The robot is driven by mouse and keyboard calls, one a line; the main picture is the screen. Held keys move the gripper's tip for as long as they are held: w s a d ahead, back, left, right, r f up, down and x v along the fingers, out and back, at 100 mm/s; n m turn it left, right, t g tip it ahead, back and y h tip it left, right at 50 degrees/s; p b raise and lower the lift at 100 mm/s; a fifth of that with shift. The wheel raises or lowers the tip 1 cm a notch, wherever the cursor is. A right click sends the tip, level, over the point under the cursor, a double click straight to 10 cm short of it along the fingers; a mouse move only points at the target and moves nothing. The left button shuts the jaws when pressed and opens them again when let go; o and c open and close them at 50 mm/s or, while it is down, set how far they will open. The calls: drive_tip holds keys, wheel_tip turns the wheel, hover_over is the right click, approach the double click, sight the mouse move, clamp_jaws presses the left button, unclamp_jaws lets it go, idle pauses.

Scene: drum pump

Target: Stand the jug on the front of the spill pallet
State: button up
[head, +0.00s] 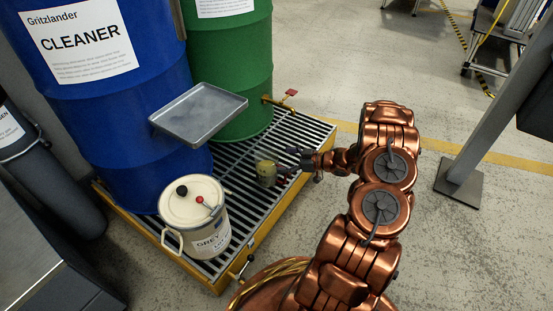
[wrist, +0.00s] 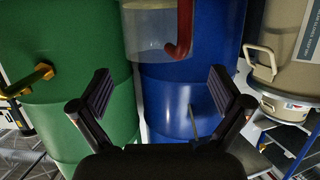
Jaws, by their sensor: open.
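The jug (head: 266,172) is small and see-through with an olive tint. It appears to stand upright on the spill pallet's slatted grating (head: 232,175), near the pallet's right-hand yellow edge. In the wrist view, which looks upside down, the jug (wrist: 150,40) and its red handle (wrist: 181,35) show at the top, with the handle towards my gripper. My gripper (head: 301,162) is just right of the jug, with its fingers open and empty (wrist: 160,95). The handle lies outside the space between the fingertips in the wrist view. The jug's base is hidden in the wrist view.
Blue (head: 130,110) and green (head: 230,70) drums stand on the pallet. A grey tray (head: 199,112) sits in front of them. A cream can (head: 197,215) stands near the pallet's front corner. The green drum's brass tap (head: 283,101) sticks out.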

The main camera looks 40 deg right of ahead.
drive_tip(key=p+v, duration=0.2)
drive_tip(key=v, duration=0.6)
drive_tip(key=w+d+r+m+g+h, duration=0.2)
drive_tip(key=w+d+r+g+h, duration=0.1)
drive_tip(key=w+d+r+h, duration=0.6)
drive_tip(key=s+a+r+m+g+h, duration=0.3)
drive_tip(key=a+r+h, duration=0.2)
drive_tip(key=r, duration=0.7)
drive_tip(key=s+a+r+g+y, duration=0.2)
drive_tip(key=s+a+g, duration=0.1)
drive_tip(key=s+a, duration=0.8)
drive_tip(key=s+a+r+m+g+y, duration=0.1)
drive_tip(key=s+a+g+y, duration=0.1)
drive_tip(key=s+a, duration=1)
drive_tip(key=s+a+r+g+y, duration=0.2)
drive_tip(key=s+a+g, duration=0.2)
drive_tip(key=s+a, duration=0.7)
drive_tip(key=a, duration=0.5)
drive_tip(key=shift+s+r+g, duration=0.25)
drive_tip(key=shift+r+g, duration=0.05)
